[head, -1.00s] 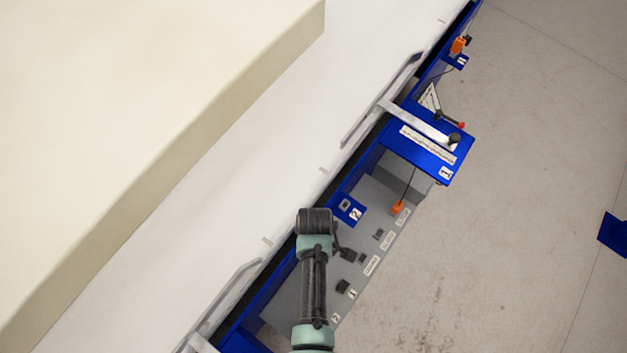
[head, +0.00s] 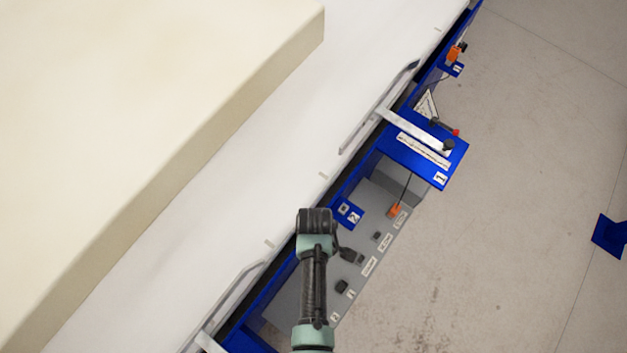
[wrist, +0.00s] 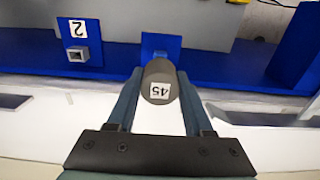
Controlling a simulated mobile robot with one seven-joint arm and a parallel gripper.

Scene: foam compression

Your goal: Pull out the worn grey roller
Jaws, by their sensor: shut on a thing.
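The grey roller (wrist: 159,82) is seen nearly end-on in the wrist view, with a white label reading 45 upside down. My gripper (wrist: 158,90) is shut on it, one finger on each side. Behind the roller is a blue bracket plate (wrist: 161,43); I cannot tell whether the roller's far end still sits in it. To the left, a blue plate marked 2 (wrist: 79,42) has an empty-looking square socket; it also shows in the head view (head: 348,212). In the head view my arm hides the roller and the fingers.
A large cream foam block (head: 150,110) lies on the white conveyor surface (head: 225,190). A blue bracket marked 1 (head: 425,160) with a metal bar juts out ahead. A grey panel (head: 360,265) with labels and dark fittings lies beside my arm. The concrete floor (head: 520,190) at right is mostly clear.

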